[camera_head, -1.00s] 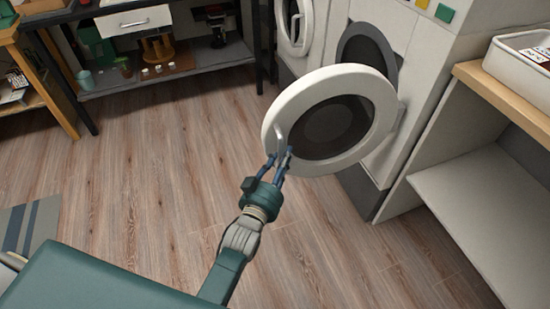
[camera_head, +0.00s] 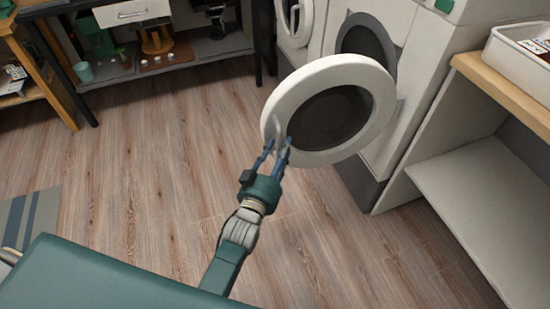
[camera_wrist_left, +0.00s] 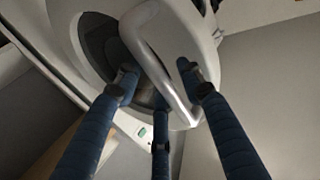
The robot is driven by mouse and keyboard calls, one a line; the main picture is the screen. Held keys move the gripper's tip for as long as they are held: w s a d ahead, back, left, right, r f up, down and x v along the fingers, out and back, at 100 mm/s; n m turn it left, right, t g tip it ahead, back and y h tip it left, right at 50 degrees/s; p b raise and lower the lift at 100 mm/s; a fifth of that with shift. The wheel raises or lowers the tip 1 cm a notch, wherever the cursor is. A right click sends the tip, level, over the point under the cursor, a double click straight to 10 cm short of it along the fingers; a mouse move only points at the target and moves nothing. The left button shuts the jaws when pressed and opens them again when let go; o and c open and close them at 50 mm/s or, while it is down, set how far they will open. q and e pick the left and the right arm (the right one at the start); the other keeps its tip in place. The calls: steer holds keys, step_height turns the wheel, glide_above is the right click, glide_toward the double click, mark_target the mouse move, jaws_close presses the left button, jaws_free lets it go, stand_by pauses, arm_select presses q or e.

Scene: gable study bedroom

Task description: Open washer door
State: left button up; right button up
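The washer door (camera_head: 278,97) is a white ring with a dark round window, and it stands swung well away from the washer (camera_head: 387,150). The washer's dark round opening (camera_head: 366,42) shows behind it. My left gripper (camera_head: 276,146) is at the door's lower left edge, by the handle. In the left wrist view, the pale handle bar (camera_wrist_left: 158,62) runs between my blue left fingers (camera_wrist_left: 158,80). The fingers are spread, with visible gaps beside the bar; they do not look clamped on it. My right gripper is not in view.
Another white machine (camera_head: 296,22) stands behind at the left. A wooden-topped shelf unit (camera_head: 505,95) with a white bin (camera_head: 520,60) is close on the right. A dark workbench (camera_head: 185,75) stands at the back left. The wooden floor (camera_head: 150,165) left of the door is clear.

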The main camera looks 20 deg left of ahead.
arm_select(q)
steer(key=s+a, duration=0.1)
steer(key=s, duration=1)
steer(key=shift+s, duration=0.4)
steer(key=shift+a, duration=0.1)
